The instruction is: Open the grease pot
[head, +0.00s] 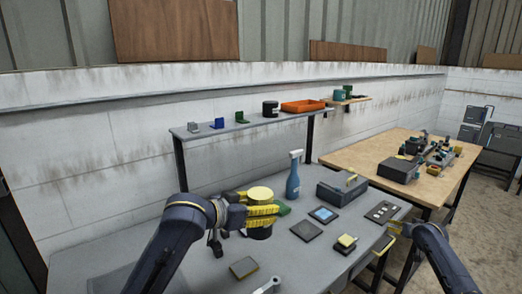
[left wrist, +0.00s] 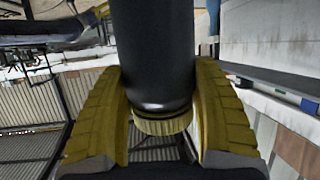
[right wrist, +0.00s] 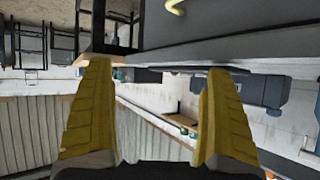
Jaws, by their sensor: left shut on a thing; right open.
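The grease pot is a dark cylinder (head: 258,234) with a yellow lid (head: 260,194) on top, upright at the middle of the grey table. My left gripper (head: 262,213) is shut around its body just below the lid. I cannot tell whether the pot's base touches the table. My right gripper (head: 388,238) is by the table's right edge, apart from the pot. Its fingers are spread and empty in the right wrist view (right wrist: 158,110).
A blue spray bottle (head: 293,180) stands behind the pot. A grey box (head: 342,189), a blue-screened device (head: 324,214) and a yellow-topped block (head: 346,243) lie to the right. A shelf (head: 215,127) runs behind.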

